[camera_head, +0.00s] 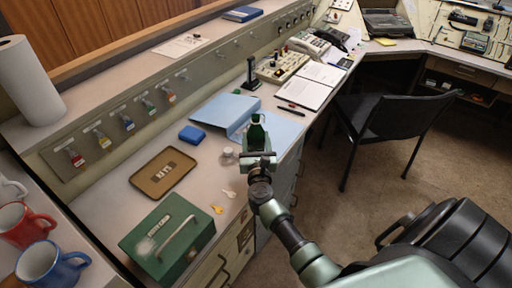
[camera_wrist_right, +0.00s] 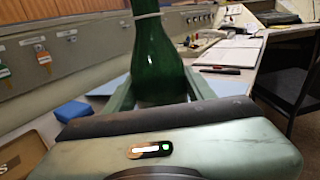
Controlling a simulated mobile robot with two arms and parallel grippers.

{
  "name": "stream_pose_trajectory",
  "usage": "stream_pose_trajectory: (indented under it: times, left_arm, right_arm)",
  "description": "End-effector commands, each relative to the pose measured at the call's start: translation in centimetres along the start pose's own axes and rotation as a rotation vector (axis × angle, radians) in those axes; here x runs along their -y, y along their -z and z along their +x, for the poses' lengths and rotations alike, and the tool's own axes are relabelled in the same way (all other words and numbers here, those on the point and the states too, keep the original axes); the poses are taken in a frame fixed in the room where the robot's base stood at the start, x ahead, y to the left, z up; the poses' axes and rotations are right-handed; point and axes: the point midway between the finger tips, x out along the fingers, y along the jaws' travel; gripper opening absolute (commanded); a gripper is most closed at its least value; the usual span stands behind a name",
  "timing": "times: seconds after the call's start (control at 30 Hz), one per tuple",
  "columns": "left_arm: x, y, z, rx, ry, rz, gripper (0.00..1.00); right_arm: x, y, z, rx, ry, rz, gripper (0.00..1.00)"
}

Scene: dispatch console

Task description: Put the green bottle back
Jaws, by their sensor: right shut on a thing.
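The green bottle (camera_head: 257,134) is upright in my right gripper (camera_head: 257,145), over the front part of the console desk beside the blue folder. In the right wrist view the green bottle (camera_wrist_right: 158,60) stands between the two fingers of the right gripper (camera_wrist_right: 160,98), which are shut on it. A light band circles its neck, and its top is cut off by the frame there. I cannot tell whether its base touches the desk, as the gripper hides it. My left gripper is not in view.
A blue folder (camera_head: 222,112), blue box (camera_head: 192,135), brown tray (camera_head: 163,172), keys (camera_head: 229,193) and green cash box (camera_head: 167,236) lie on the desk. Mugs (camera_head: 50,265) stand at lower left. A black chair (camera_head: 395,118) stands right. An open notebook (camera_head: 303,93) lies behind the bottle.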

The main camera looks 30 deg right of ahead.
Motion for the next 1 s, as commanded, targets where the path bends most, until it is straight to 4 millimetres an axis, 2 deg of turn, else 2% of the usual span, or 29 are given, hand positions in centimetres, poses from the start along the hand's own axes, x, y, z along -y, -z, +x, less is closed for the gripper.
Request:
stream_pose_trajectory:
  times: [0.03, 0.13, 0.6, 0.63, 0.67, 0.7, 1.0]
  left_arm:
    - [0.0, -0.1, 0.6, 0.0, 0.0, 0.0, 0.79]
    - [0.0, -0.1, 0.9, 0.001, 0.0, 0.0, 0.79]
    - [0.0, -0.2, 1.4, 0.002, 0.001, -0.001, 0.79]
    - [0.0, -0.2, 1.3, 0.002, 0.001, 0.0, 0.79]
    - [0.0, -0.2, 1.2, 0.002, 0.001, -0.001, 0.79]
    - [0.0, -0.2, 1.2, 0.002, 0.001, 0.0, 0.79]
    - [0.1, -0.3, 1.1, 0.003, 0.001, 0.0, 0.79]
  right_arm:
    - [0.0, 1.1, 0.1, 0.0, -0.001, -0.004, 0.06]
    - [0.0, 2.0, 0.0, 0.001, -0.001, -0.002, 0.06]
    - [0.0, 2.7, 0.0, 0.001, 0.0, 0.001, 0.06]
    - [0.0, 2.6, 0.0, 0.001, 0.0, 0.001, 0.62]
    - [0.0, 2.6, 0.0, 0.0, 0.0, 0.001, 0.71]
    - [0.0, 2.6, 0.0, 0.0, 0.0, 0.001, 0.76]
    - [0.0, 2.5, 0.0, 0.0, 0.0, 0.0, 0.76]
